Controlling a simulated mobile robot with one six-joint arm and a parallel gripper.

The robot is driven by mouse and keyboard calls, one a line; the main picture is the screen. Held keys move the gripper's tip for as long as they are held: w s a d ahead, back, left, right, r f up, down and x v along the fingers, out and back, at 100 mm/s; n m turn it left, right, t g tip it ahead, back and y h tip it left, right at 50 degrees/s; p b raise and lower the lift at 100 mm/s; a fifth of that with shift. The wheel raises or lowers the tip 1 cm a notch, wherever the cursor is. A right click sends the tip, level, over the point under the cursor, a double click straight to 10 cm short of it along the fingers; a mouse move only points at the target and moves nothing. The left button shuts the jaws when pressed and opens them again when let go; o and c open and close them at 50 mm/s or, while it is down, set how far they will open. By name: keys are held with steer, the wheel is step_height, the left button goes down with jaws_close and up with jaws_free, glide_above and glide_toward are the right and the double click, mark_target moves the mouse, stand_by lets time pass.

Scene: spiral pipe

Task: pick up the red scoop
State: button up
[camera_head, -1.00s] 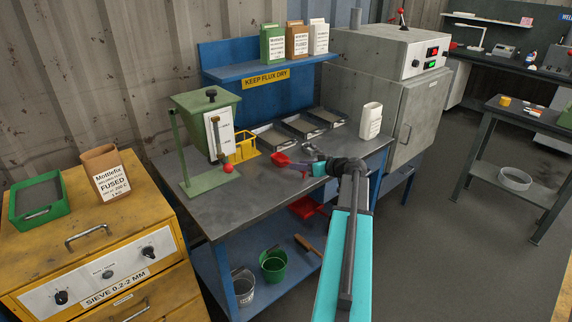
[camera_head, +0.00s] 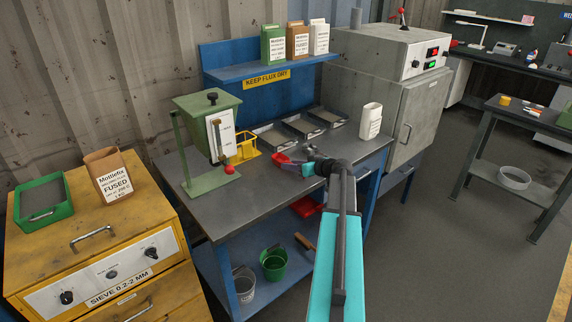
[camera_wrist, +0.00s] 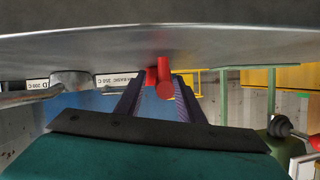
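The red scoop (camera_head: 283,159) lies on the grey bench top (camera_head: 225,200), near its middle. My gripper (camera_head: 296,165) is low over the bench, at the scoop's right side, with its fingers pointing left towards it. In the wrist view, which looks upside down, the red handle (camera_wrist: 164,88) with its round end stands between my two purple-grey fingers (camera_wrist: 160,95). The fingers are apart, with a gap beside the handle. I cannot tell if either finger touches it. The scoop's far part is hidden in the wrist view.
A green dispenser (camera_head: 205,115) and a yellow holder (camera_head: 246,147) stand left of the scoop. Grey trays (camera_head: 272,137) lie behind it, a white container (camera_head: 371,120) to the right. Another red object (camera_head: 305,206) is on the lower shelf. The bench's front left is clear.

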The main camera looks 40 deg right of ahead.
stand_by(0.5)
jaws_close()
steer(key=shift+r, duration=0.15)
steer(key=shift+r+b, duration=0.65)
steer(key=shift+r, duration=0.5)
steer(key=s+d+r+b, duration=0.1)
steer(key=s+b, duration=0.1)
steer(key=s, duration=0.6)
steer(key=s+d+r+b, duration=0.1)
steer(key=s+b, duration=0.1)
steer(key=s, duration=0.5)
steer(key=shift+s+d+r, duration=0.2)
steer(key=shift+s+d, duration=0.05)
steer(key=shift+s, duration=0.15)
steer(key=c, duration=0.7)
jaws_free()
steer(key=shift+c, duration=0.2)
jaws_close()
